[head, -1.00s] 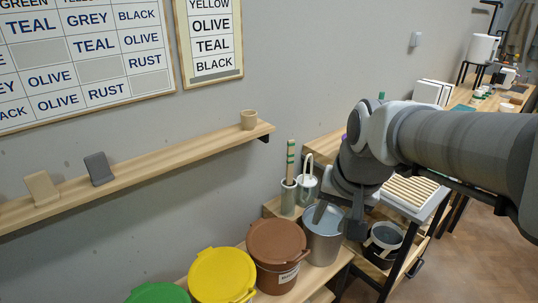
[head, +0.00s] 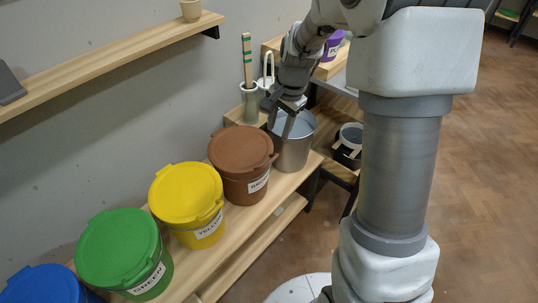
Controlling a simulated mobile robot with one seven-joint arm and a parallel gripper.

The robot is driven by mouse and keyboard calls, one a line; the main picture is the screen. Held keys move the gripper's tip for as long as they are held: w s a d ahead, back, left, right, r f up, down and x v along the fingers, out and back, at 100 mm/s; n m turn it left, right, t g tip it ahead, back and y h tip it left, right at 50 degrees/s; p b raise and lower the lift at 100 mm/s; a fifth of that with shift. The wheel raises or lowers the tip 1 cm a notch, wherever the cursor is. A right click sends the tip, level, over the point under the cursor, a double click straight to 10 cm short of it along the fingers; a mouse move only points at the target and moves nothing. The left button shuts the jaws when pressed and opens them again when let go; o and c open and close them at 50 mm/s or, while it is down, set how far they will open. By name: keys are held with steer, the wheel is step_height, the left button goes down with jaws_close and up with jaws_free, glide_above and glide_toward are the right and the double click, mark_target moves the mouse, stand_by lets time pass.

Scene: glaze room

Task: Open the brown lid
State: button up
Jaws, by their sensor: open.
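The brown lid (head: 240,147) sits closed on a brown bucket (head: 246,187) with a white label, on a wooden shelf in the head view. The lid has a small tab at its right edge. My gripper (head: 288,120) is open and points downward, to the right of the brown lid and apart from it in the picture. Its fingers show in front of an open grey metal bucket (head: 293,150). I cannot tell how high it is above that bucket's rim.
Yellow (head: 187,200), green (head: 124,252) and blue (head: 45,287) lidded buckets stand in a row to the left. A holder with a striped stick (head: 248,75) stands behind. A wall shelf (head: 110,60) runs above. A dark bucket (head: 349,145) is at the right.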

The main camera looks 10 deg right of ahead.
mark_target(269, 161)
steer(key=f+b, duration=0.1)
steer(key=f, duration=0.3)
steer(key=w+a+f+b, duration=0.1)
steer(key=f, duration=0.4)
steer(key=w+f+b, duration=0.1)
steer(key=f, duration=0.3)
steer(key=shift+w+a+f, duration=0.1)
steer(key=shift+a+f, duration=0.2)
steer(key=shift+f, duration=0.05)
jaws_close()
stand_by(0.7)
